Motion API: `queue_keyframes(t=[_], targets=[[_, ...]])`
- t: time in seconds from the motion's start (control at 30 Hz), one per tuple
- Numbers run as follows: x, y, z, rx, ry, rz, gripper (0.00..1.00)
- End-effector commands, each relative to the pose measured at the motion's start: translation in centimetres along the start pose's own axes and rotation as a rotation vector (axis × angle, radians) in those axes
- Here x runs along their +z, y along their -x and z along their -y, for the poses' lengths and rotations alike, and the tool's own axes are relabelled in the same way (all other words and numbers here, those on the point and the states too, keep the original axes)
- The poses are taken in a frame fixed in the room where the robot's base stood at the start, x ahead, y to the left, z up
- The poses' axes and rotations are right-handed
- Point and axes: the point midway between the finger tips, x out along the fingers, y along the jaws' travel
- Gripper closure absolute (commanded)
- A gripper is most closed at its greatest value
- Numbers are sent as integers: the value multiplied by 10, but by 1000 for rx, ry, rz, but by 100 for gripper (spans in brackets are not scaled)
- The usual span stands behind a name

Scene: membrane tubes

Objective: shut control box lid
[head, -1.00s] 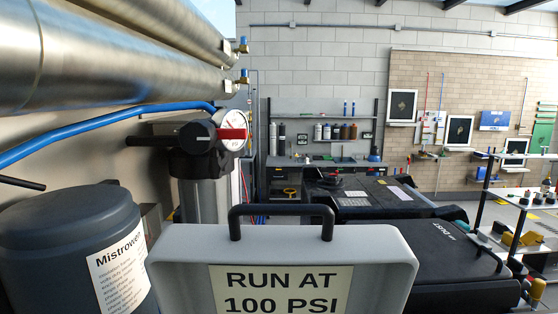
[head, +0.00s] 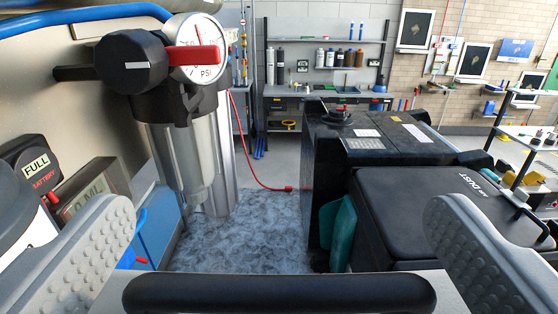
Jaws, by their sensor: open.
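My gripper (head: 282,212) is open, with one grey textured finger at the lower left and the other at the lower right. A thick black handle (head: 280,293) lies across the bottom of the view, between the fingers and apart from both as seen here. It stands on a pale grey panel, seemingly the control box lid (head: 107,291), of which only a strip shows behind and beside the handle. The panel's lettered face and the rest of the box are out of view, so I cannot tell how far the lid is open.
A gauge (head: 197,48) with a red pointer or lever, a black knob (head: 131,64) and a clear filter bowl (head: 188,155) are close at the left. A black case (head: 440,215) stands at the right. A workbench (head: 325,92) is at the back.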

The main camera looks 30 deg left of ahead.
Motion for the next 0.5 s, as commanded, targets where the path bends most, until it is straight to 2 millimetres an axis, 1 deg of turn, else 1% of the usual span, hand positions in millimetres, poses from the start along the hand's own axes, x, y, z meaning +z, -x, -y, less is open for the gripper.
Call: queue_keyframes(t=[0.03,0.2,0.5], targets=[[0,-5,0,0,0,0,0],[0,-14,0,0,0,0,0],[0,-15,0,0,0,0,0]])
